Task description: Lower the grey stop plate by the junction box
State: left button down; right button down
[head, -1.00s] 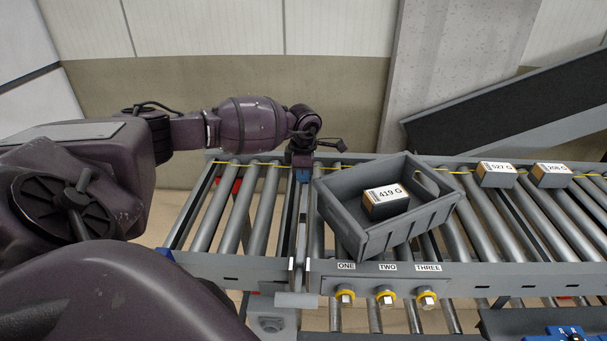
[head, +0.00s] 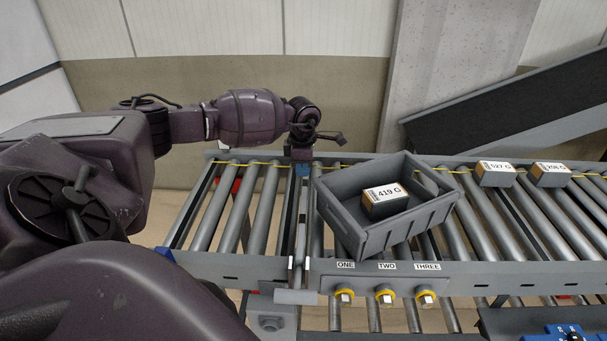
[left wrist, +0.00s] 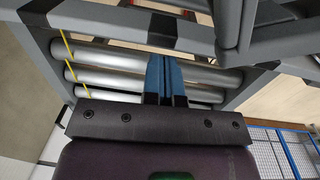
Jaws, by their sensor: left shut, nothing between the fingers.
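The grey stop plate (head: 301,232) stands across the roller conveyor, seen almost edge-on between two upright guides with white tips, left of the crate. How high it stands is hard to tell. The junction box (head: 385,275), labelled ONE, TWO, THREE with yellow-ringed buttons, is on the near rail just right of the plate. My left gripper (head: 302,172) is at the far end of the plate's line, pointing down. Its blue fingers (left wrist: 165,78) are together and empty over the rollers in the left wrist view. Contact with the plate cannot be told. My right gripper is not in view.
A grey crate (head: 350,225) holding a box marked 419 G (head: 385,202) sits tilted on the rollers, close right of the plate. Two more boxes (head: 496,176) stand further right. The rollers (head: 235,220) left of the plate are bare.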

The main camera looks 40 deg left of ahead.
pick_arm(q)
notch_tip(320, 180, up, 11)
jog(key=b, duration=0.1)
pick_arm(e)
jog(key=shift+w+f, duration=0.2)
pick_arm(q)
jog(key=shift+d, duration=0.2)
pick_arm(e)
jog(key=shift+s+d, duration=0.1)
